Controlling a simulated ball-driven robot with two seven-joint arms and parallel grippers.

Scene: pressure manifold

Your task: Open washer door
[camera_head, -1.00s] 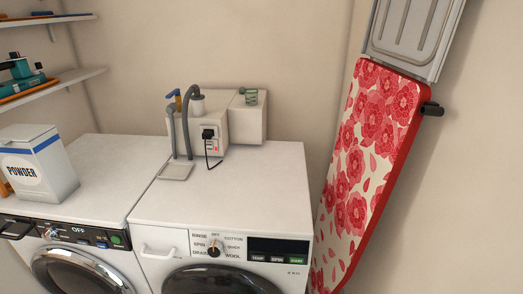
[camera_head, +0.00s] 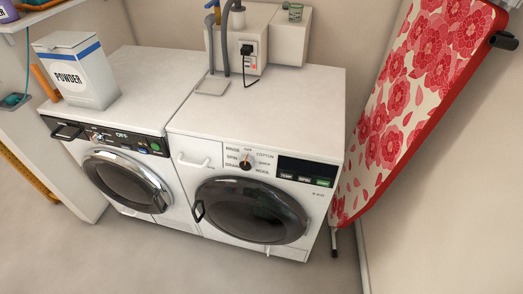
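The washer (camera_head: 300,192) is the right-hand white machine, with a program dial (camera_head: 245,164) and a dark display on its panel. Its round dark door (camera_head: 252,211) looks shut, with a black handle (camera_head: 199,211) at the door's left edge. To its left stands a second white machine with a chrome-rimmed round door (camera_head: 127,181), which also looks shut. Neither of my grippers is in view.
A powder box (camera_head: 78,75) stands on the left machine. A small tray (camera_head: 211,86) and a wall box with hoses (camera_head: 246,42) are behind. A floral ironing board (camera_head: 418,90) leans at right. The floor in front (camera_head: 190,262) is clear.

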